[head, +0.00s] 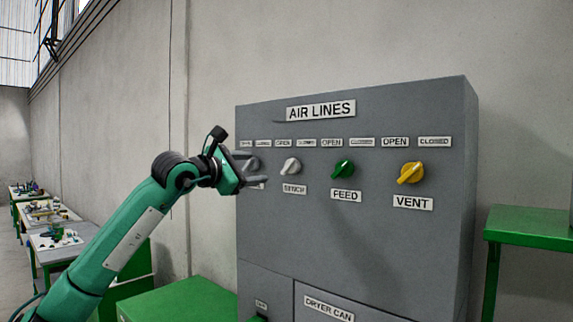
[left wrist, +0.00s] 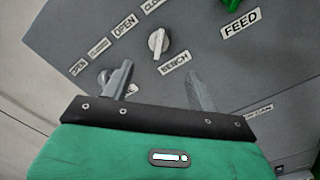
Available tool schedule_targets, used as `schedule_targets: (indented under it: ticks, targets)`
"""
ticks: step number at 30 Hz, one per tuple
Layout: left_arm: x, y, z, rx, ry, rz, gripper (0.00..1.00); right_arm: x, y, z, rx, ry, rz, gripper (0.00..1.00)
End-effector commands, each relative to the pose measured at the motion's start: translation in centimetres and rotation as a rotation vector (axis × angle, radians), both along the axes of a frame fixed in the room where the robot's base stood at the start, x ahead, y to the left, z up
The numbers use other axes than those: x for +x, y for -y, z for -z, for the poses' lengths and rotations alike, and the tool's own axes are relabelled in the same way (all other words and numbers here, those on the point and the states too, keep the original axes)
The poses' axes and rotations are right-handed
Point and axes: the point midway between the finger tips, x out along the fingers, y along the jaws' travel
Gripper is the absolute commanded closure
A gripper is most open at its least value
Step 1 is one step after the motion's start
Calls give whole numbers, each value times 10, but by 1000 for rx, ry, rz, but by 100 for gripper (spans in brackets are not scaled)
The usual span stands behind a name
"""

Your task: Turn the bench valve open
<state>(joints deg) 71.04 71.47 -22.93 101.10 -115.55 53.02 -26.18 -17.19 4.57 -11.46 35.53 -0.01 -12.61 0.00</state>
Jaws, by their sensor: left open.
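The bench valve is a white knob (head: 291,167) on the grey AIR LINES panel (head: 350,240), above its label. In the left wrist view the white knob (left wrist: 158,42) sits ahead of the fingers, with the BENCH label (left wrist: 174,64) beside it. My left gripper (head: 257,167) is open and empty, to the left of the bench knob in the head view. Its fingers (left wrist: 160,88) are apart and not touching the bench knob. OPEN and CLOSED labels stand above the knob. My right gripper is not in view.
Another grey-white knob (head: 252,163) is partly hidden behind my left gripper. A green FEED knob (head: 343,168) and a yellow VENT knob (head: 411,172) are to the right. A green table (head: 530,226) stands right of the cabinet.

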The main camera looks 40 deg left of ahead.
Motion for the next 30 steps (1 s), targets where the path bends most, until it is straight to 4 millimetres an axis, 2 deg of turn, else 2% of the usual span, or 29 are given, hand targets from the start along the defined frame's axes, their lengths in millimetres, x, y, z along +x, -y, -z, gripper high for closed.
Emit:
schedule_targets:
  ticks: [5, 21, 30]
  targets:
    - [15, 0, -5, 3, -1, -6, 40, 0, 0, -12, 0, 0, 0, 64]
    - [111, 8, -5, 1, -2, -4, 40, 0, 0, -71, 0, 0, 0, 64]
    - [135, 9, -2, 1, -1, -4, 40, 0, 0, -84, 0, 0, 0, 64]
